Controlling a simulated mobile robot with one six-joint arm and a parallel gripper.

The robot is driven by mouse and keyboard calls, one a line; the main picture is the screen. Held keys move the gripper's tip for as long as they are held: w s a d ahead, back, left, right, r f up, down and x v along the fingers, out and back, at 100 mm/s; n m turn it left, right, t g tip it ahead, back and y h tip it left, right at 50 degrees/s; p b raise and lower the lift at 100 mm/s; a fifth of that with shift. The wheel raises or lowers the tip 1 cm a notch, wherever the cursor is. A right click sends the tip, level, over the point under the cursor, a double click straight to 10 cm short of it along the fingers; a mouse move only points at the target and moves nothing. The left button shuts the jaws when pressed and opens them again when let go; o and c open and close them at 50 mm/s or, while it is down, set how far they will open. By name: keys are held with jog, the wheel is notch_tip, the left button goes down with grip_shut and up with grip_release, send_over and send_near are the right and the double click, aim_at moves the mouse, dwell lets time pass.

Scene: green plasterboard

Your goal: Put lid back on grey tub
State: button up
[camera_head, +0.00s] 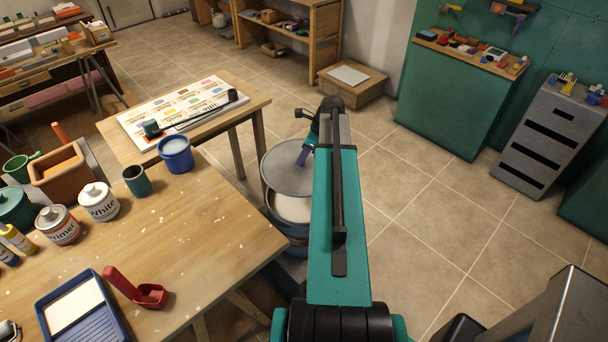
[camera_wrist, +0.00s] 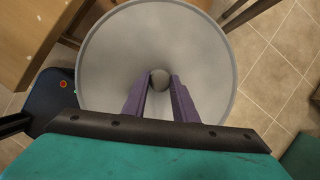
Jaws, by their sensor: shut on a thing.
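My gripper (camera_head: 303,157) has purple fingers shut on the small round knob of the round grey lid (camera_head: 283,174). In the wrist view the knob sits between the fingertips (camera_wrist: 160,79), and the lid (camera_wrist: 112,45) fills much of the picture. The grey tub (camera_head: 284,228) stands beside the workbench's right edge, with pale content showing at its open top. In the head view the lid appears above and beyond the tub, covering its far rim. My arm hides the tub's right side. The gap between lid and tub cannot be told exactly.
The workbench (camera_head: 190,235) on the left holds paint cans, a blue bucket (camera_head: 175,155), a paint tray and a red holder. A smaller table (camera_head: 225,122) with a colour chart stands behind. Tiled floor (camera_head: 440,215) to the right is clear up to a grey drawer cabinet (camera_head: 547,140).

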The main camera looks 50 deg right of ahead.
aim_at(304, 174)
jog(key=shift+d+f+b, duration=0.1)
jog(key=shift+f+b, duration=4.35)
jog(key=shift+f, duration=0.15)
jog(key=shift+f, duration=0.1)
notch_tip(304, 174, down, 6)
jog(key=b, duration=0.4)
jog(key=shift+p, duration=0.55)
jog(key=shift+f+p, duration=0.2)
jog(key=shift+p, duration=0.25)
dwell(0.6)
jog(key=o, duration=1.7)
jog(key=shift+c, duration=0.2)
